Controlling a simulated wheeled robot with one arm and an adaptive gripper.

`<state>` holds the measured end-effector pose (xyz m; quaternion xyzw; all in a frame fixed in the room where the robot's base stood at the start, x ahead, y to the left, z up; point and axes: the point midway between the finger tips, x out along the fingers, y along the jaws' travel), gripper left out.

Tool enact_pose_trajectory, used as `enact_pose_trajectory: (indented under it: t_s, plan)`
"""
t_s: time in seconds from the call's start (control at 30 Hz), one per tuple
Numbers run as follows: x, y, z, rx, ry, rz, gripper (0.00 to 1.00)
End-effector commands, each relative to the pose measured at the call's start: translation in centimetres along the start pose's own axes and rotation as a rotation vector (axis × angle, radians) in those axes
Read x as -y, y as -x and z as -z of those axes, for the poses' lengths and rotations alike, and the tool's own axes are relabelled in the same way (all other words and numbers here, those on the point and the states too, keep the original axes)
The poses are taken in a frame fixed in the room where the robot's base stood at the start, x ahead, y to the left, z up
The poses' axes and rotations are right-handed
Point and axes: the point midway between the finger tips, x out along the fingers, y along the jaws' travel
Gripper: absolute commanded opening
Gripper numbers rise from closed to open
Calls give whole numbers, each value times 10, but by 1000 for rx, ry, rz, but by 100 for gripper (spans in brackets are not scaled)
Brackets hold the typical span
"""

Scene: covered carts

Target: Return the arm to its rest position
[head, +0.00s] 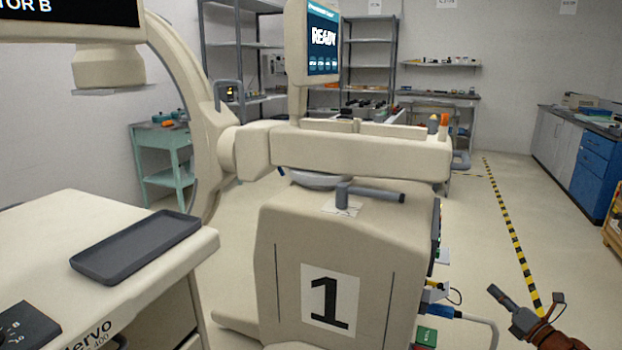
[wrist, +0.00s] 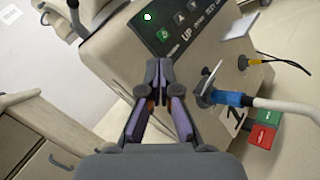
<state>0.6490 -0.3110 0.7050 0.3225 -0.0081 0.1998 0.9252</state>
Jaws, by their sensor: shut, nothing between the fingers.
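My gripper (wrist: 158,72) shows in the wrist view with its two dark fingers together at the tips and nothing between them. It points at the beige panel (wrist: 130,45) of a machine, which has a lit green spot, a green button and arrow buttons. I cannot tell whether the tips touch the panel. In the head view, part of my arm (head: 545,335) shows low at the right, beside the beige cart marked 1 (head: 275,250).
A blue plug (wrist: 228,98) with a thick pale cable and a yellow plug (wrist: 252,62) are on the panel's right side. Red (wrist: 262,136) and green (wrist: 269,117) blocks sit below. A bench with a grey tray (head: 140,245) stands left.

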Motion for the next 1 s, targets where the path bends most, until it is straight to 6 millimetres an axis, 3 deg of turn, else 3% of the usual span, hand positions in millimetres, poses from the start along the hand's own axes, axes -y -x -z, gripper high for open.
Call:
enact_pose_trajectory:
  t_s: [0.33, 0.57, 0.67, 0.77, 0.87, 1.0]
  plan:
    - [-49, -32, 14, -74, 71, -100, 0]
    - [-105, -57, 28, -151, 160, -213, 0]
    - [-137, -68, 38, -196, 214, -280, 0]
    - [-184, -79, 53, -257, 300, -377, 0]
    - [-239, -85, 74, -332, 408, -500, 0]
    - [-310, -78, 107, -432, 569, -676, 0]
